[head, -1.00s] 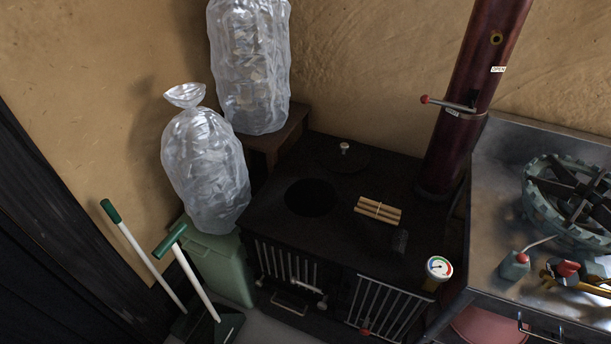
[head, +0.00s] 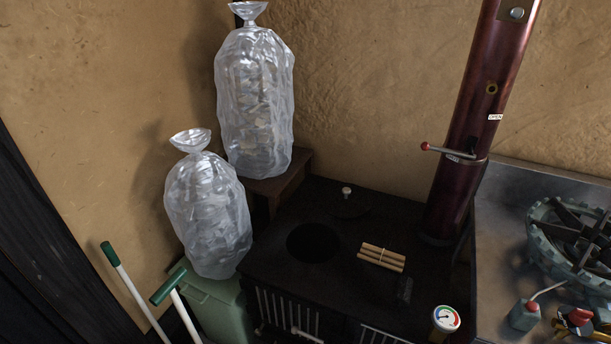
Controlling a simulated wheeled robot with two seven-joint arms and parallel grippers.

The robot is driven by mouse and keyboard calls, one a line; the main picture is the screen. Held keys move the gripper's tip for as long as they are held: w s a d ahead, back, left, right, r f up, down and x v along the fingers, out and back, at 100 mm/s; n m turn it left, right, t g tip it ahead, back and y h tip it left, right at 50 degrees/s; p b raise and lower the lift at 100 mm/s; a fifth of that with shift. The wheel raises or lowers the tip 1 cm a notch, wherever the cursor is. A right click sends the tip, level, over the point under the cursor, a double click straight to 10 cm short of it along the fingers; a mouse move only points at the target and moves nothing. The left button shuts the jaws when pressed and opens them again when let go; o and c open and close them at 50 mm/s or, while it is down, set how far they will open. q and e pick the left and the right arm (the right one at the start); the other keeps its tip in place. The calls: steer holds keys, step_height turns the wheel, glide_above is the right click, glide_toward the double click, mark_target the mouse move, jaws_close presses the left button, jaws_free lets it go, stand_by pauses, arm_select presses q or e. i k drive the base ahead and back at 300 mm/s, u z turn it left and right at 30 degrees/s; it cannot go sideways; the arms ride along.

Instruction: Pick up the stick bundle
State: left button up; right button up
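The stick bundle (head: 381,257) is a few light tan sticks tied around the middle with a band. It lies flat on top of the black stove (head: 285,262), to the right of the stove's round dark opening (head: 313,243). Nothing covers it. Neither of my grippers shows in the head view.
A dark red stovepipe (head: 470,130) with a red-tipped lever rises behind the bundle to the right. A round gauge (head: 446,318) stands at the stove's front right. Clear bags (head: 207,215) stand left. A metal counter (head: 497,250) with a burner is at right.

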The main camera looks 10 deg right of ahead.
mark_target(395, 262)
steer(key=z, duration=0.75)
steer(key=k, duration=0.8)
steer(key=u, duration=0.75)
